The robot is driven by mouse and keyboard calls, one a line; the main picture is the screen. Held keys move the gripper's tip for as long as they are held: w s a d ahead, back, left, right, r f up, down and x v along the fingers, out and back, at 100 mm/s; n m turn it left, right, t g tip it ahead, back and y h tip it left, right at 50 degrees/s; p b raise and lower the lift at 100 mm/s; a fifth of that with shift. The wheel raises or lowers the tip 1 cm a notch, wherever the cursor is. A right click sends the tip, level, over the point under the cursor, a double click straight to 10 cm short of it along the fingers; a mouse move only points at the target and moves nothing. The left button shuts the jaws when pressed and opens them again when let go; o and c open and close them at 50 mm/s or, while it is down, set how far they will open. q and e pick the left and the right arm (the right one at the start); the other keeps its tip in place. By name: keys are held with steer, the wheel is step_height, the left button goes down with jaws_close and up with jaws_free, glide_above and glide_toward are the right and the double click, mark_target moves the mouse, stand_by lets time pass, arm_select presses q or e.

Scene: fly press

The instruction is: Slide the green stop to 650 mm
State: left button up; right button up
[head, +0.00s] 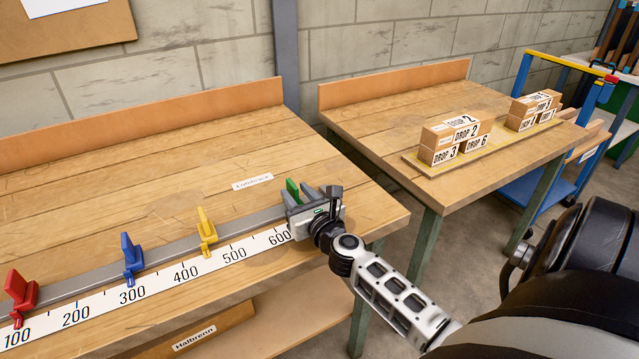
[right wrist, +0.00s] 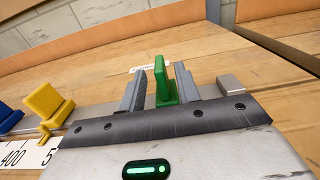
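The green stop (head: 293,189) stands upright on the rail at the right end of the scale (head: 156,283), to the right of the 600 label. Its foot and the scale beneath it are hidden by my right gripper (head: 301,195). In the right wrist view the green stop (right wrist: 164,82) stands between the two grey fingers of my right gripper (right wrist: 161,77). The fingers are apart, with a narrow gap visible at the left finger; contact at the right finger is unclear. My left gripper is not in view.
Red (head: 20,292), blue (head: 131,258) and yellow (head: 206,231) stops stand on the rail to the left. A label (head: 252,182) lies on the bench behind the rail. A second bench (head: 385,120) at the right holds a board with several DROP boxes (head: 458,133).

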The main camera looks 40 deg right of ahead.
steer(key=b+v, duration=0.1)
steer(key=v, duration=1)
steer(key=shift+s+a+f, duration=0.1)
steer(key=shift+s+f, duration=0.05)
steer(key=shift+s, duration=0.1)
steer(key=shift+s+a+b, duration=0.2)
steer(key=shift+s+b, duration=0.15)
steer(key=shift+s, duration=0.35)
steer(key=a+n+y, duration=0.1)
steer(key=a+n, duration=0.1)
steer(key=n, duration=0.1)
steer(key=a+f+n+y, duration=0.1)
steer(key=a+n, duration=0.1)
steer(key=n, duration=0.2)
steer(key=a+f+n+y, duration=0.1)
steer(key=a+n, duration=0.2)
steer(key=shift+s+n+y, duration=0.15)
steer(key=shift+n+y, duration=0.15)
steer(key=s+a+f+n+g+y, duration=0.1)
steer(key=s+a+f+n+g, duration=0.2)
steer(key=n, duration=1.2)
steer(key=s+a+f+n+g+y, duration=0.2)
steer(key=s+a+f+n+g, duration=0.2)
steer(key=a+f+n, duration=0.5)
steer(key=s+a+n, duration=0.2)
steer(key=n, duration=0.4)
steer(key=shift+n+y, duration=0.3)
steer(key=shift+n, duration=0.1)
